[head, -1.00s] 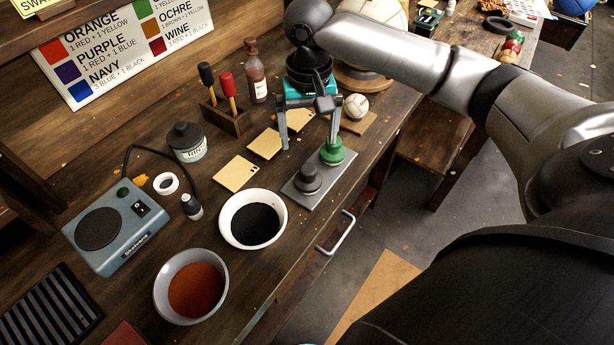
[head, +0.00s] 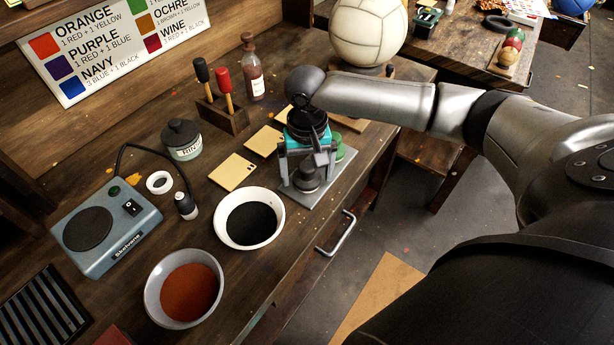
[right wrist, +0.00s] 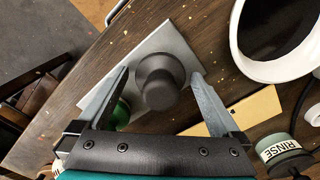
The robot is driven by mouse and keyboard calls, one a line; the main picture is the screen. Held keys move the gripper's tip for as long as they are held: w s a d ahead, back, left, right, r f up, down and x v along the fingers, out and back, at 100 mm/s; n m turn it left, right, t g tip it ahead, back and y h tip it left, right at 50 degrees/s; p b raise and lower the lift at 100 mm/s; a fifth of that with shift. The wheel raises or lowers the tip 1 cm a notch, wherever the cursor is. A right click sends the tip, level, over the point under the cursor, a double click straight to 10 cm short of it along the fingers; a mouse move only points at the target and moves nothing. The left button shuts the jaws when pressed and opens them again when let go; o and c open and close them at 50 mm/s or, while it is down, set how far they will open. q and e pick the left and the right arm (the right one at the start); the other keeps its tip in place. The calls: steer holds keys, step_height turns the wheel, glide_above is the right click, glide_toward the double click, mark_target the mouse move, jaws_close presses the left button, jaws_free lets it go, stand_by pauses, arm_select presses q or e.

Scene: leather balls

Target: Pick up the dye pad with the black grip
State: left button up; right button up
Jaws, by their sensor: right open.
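The dye pad with the black grip (head: 306,178) stands on a grey metal plate (head: 338,184). The pad with the green grip (head: 341,148) stands behind it on the same plate, mostly hidden by my gripper. My right gripper (head: 306,180) is open, its fingers reaching down on either side of the black grip. In the right wrist view the black grip (right wrist: 160,82) lies between the two open fingers (right wrist: 158,82), with gaps to both. The green grip (right wrist: 118,114) is behind the left finger there. My left gripper is out of view.
A white bowl of black dye (head: 249,218) stands left of the plate, and a bowl of red-brown dye (head: 184,288) nearer. Tan cards (head: 232,172), a rinse jar (head: 182,140) and a hotplate (head: 107,228) lie further left. The table's front edge is close to the plate.

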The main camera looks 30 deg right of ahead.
mark_target(307, 165)
steer(key=c, duration=1.3)
steer(key=shift+r, duration=0.15)
step_height(307, 165, up, 20)
steer(key=p, duration=0.4)
steer(key=shift+p, duration=0.35)
